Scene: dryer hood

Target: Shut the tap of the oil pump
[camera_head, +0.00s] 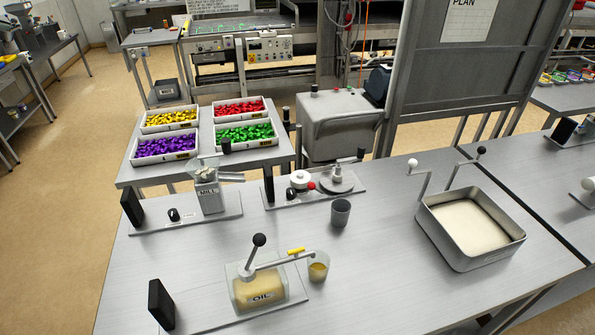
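The oil pump (258,285) stands on a flat grey plate at the front of the bench. It has a clear tank labelled OIL holding yellowish oil, and a lever with a black ball knob (259,240) on top. A spout runs right from it, with a yellow tap handle (296,251) that looks roughly in line with the spout. A clear cup (318,267) with some yellow oil in it stands under the spout's end. Whether oil is flowing is too small to tell. Neither of my grippers is in view.
A black upright block (161,303) stands left of the pump. Behind are a mill (208,192), a device with a round plate (337,181) and a grey cup (340,212). A metal tray (470,255) with pale contents is at right. The bench between pump and tray is clear.

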